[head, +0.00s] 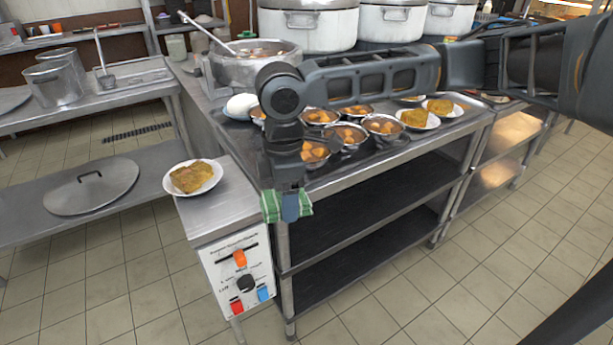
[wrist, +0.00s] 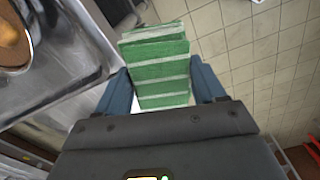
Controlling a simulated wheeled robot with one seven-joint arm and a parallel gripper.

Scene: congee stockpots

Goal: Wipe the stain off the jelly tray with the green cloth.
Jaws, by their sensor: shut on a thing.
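My gripper (head: 290,206) is shut on the green cloth (head: 271,207), which has pale stripes. It holds the cloth in the air by the front left corner of the steel table, beside the control box. In the wrist view the cloth (wrist: 155,65) sits between the blue fingers of my gripper (wrist: 160,88). A shiny steel surface with a raised rim (wrist: 68,82) lies left of the cloth there, apart from it. I cannot tell for sure which surface is the jelly tray. I can make out no clear stain; my arm hides part of the tabletop.
Several steel bowls of orange pieces (head: 383,124) crowd the tabletop, with plates of food (head: 418,120) at right. A plate of food (head: 192,177) stands on the left side counter above a control box (head: 240,272). A stockpot (head: 254,65) stands behind. The front floor is clear.

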